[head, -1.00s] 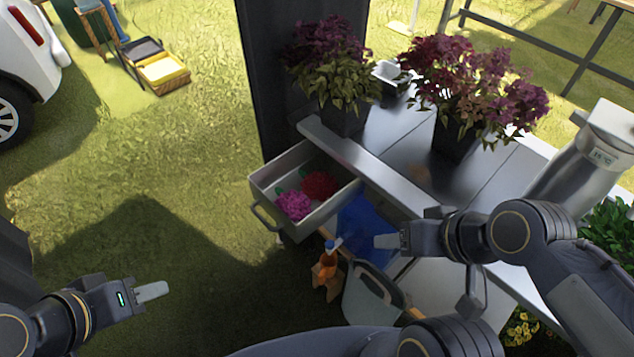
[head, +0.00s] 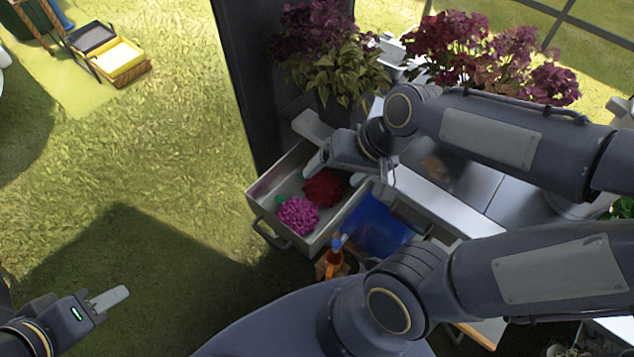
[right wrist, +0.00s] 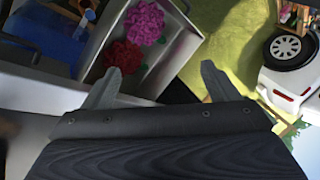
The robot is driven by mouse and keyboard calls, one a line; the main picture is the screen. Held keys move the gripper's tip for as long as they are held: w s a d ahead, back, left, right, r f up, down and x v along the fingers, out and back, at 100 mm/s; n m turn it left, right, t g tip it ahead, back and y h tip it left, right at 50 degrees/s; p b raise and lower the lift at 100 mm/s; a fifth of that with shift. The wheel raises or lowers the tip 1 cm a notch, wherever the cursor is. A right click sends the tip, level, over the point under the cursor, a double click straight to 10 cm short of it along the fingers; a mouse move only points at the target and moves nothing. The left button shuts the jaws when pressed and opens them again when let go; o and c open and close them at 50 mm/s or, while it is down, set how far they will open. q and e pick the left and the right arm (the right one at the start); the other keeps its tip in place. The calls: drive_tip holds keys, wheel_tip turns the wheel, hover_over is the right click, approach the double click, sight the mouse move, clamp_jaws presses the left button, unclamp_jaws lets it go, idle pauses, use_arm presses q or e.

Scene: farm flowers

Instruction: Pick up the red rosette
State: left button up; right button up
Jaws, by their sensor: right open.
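The red rosette (head: 322,187) lies in an open metal drawer (head: 270,231), beside a pink rosette (head: 297,215). In the right wrist view the red rosette (right wrist: 124,56) sits next to the pink rosette (right wrist: 144,22) inside the drawer (right wrist: 178,52). My right gripper (head: 326,172) is at the drawer's back edge, close to the red rosette. In the right wrist view my right gripper (right wrist: 160,78) is open and empty, with the red rosette ahead of its left finger. My left gripper (head: 108,300) is at the lower left over the grass, away from the drawer; its finger gap is not clear.
Potted purple plants (head: 330,60) stand on the metal counter (head: 450,200) behind the drawer. An orange spray bottle (head: 333,259) and a blue item (head: 378,226) are below and right of the drawer. Open grass (head: 150,170) lies to the left.

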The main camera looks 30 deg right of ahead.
drive_tip(key=w+f+m+g+h, duration=0.1)
drive_tip(key=w+f+m+g, duration=0.1)
drive_tip(key=w+f, duration=0.4)
drive_tip(key=m+h+b, duration=0.1)
drive_tip(key=m+h, duration=0.1)
drive_tip(key=h, duration=0.2)
hover_over(323, 183)
drive_tip(key=s, duration=0.1)
drive_tip(key=shift+g, duration=0.4)
drive_tip(key=f, duration=0.7)
drive_tip(key=shift+a+f, duration=0.3)
drive_tip(key=shift+w+d+f, duration=0.15)
drive_tip(key=shift+f, duration=0.1)
drive_tip(key=f, duration=0.2)
drive_tip(key=f+b, duration=0.1)
drive_tip(key=f, duration=0.4)
drive_tip(key=shift+w+d+f+b, duration=0.25)
drive_tip(key=shift+w+f+b, duration=0.15)
drive_tip(key=c, duration=1.1)
